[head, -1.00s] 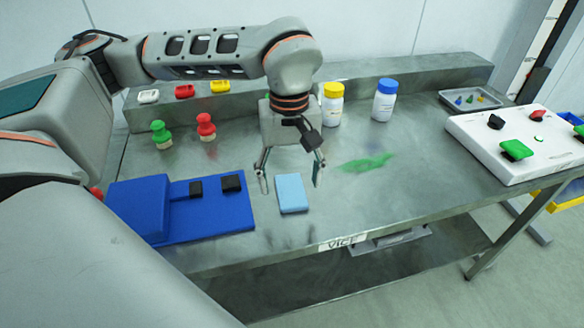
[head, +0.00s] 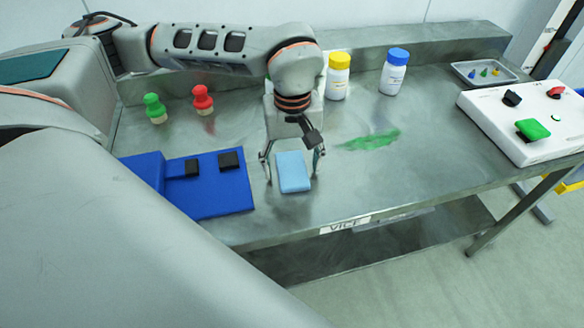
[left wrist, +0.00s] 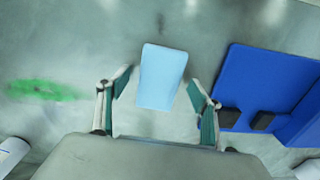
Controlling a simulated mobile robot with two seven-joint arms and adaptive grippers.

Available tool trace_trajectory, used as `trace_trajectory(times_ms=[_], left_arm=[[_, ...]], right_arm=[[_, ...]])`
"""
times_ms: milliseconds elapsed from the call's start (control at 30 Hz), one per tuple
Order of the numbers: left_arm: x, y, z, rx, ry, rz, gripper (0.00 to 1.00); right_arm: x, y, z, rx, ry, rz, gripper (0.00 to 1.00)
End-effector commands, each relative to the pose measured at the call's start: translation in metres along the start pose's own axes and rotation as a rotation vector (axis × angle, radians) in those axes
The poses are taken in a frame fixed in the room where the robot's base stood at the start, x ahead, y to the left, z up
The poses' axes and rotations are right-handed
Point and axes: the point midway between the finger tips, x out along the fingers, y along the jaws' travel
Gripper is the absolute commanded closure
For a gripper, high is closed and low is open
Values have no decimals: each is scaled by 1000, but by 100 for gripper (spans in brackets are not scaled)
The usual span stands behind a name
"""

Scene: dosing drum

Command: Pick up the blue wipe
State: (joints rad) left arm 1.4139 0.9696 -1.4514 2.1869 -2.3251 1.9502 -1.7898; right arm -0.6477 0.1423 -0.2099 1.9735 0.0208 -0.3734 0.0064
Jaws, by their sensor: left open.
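The light blue wipe (head: 293,172) lies flat on the metal table near its front edge. In the left wrist view the wipe (left wrist: 161,77) sits between and just beyond the fingertips. My left gripper (head: 292,168) is open and points down, with one finger on each side of the wipe. Its fingers also show in the left wrist view (left wrist: 160,85), apart from the wipe's sides. I cannot tell the exact height of the fingertips above the table. My right gripper is not in view.
A blue fixture (head: 205,188) with black blocks lies left of the wipe. A green smear (head: 371,141) is to the right. Red (head: 203,100) and green (head: 155,108) stamp-like items, yellow-capped (head: 338,78) and blue-capped (head: 394,73) bottles stand behind. A white panel (head: 520,130) is at right.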

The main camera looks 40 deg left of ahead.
Motion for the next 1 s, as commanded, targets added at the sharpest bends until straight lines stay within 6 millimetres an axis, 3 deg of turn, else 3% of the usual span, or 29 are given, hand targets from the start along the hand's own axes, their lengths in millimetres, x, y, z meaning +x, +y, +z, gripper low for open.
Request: trace_trajectory(times_ms=[300, 433, 800, 1000], left_arm=[[5, 0, 0, 0, 0, 0, 35], [5, 0, 0, 0, 0, 0, 67], [4, 0, 0, 0, 0, 0, 67], [-8, 1, -1, 0, 3, 2, 67]], right_arm=[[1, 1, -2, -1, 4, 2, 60], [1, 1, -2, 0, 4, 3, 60], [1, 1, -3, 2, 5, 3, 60], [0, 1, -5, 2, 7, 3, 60]])
